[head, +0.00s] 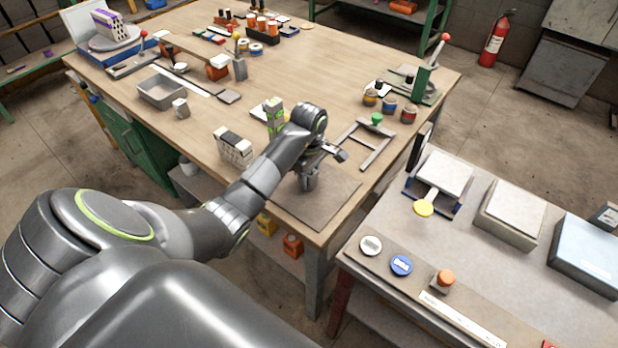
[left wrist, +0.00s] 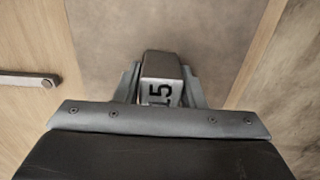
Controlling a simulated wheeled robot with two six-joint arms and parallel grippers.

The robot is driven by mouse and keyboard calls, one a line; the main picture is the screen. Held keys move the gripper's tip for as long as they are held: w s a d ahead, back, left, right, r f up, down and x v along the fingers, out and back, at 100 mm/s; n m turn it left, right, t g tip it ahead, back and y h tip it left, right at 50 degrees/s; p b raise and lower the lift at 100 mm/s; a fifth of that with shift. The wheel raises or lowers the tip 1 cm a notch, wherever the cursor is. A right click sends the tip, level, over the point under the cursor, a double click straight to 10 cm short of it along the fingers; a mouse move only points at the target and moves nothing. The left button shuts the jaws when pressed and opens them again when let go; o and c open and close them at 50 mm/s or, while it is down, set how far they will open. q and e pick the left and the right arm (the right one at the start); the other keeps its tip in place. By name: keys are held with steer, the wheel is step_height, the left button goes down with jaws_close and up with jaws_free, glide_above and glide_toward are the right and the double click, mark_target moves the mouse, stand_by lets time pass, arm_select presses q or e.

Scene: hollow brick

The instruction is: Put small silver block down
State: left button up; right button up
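The small silver block (left wrist: 162,80) shows between my left gripper's fingers in the left wrist view, with the dark digits "15" on its near face. My left gripper (left wrist: 160,88) is shut on it, with a finger against each side. In the head view my left gripper (head: 309,182) points down over the grey mat (head: 338,202) at the table's near corner. The mat also fills the middle of the left wrist view (left wrist: 150,25). I cannot tell whether the block touches the mat. My right gripper is not in view.
A metal frame with a green knob (head: 377,119) stands just behind the mat. A white hollow brick (head: 235,146) and a green-marked block (head: 274,115) stand to the left. A grey bench (head: 470,265) with boxes and buttons lies to the right. The mat's right part is bare.

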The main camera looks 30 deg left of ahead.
arm_select(q)
steer(key=c, duration=0.7)
jaws_close()
steer(key=shift+r, duration=0.15)
steer(key=shift+w+r, duration=0.1)
steer(key=shift+r, duration=0.15)
step_height(320, 180, up, 4)
steer(key=shift+f, duration=0.25)
step_height(320, 180, up, 4)
steer(key=p, duration=0.3)
steer(key=shift+r+p, duration=0.9)
steer(key=shift+p, duration=0.1)
